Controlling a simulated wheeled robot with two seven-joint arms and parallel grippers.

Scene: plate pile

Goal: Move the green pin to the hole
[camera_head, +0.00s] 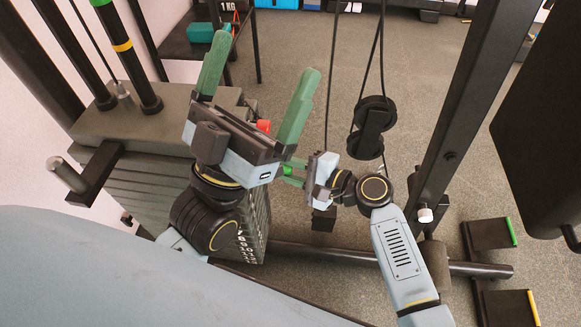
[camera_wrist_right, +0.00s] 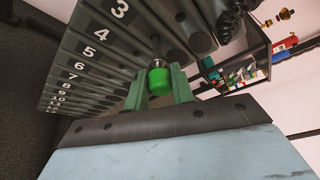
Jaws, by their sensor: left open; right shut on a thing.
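The green pin (camera_wrist_right: 160,82) has a bright green head and a metal shaft, and sits between the fingers of my right gripper (camera_wrist_right: 159,88), which is shut on it. The shaft points toward the dark numbered weight plates (camera_wrist_right: 92,57); I cannot tell whether its tip is in a hole. In the head view my right gripper (camera_head: 291,174) is beside the weight stack (camera_head: 120,190), with the pin's head (camera_head: 293,181) a small bright green patch. My left gripper (camera_head: 262,68) is open and empty above the stack, partly covering it. The hole is not clear in either view.
A black upright post (camera_head: 450,110) and a cable pulley (camera_head: 372,125) stand to the right of the stack. A red knob (camera_head: 263,126) shows behind my left gripper. Grey floor (camera_head: 290,50) is open at the back.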

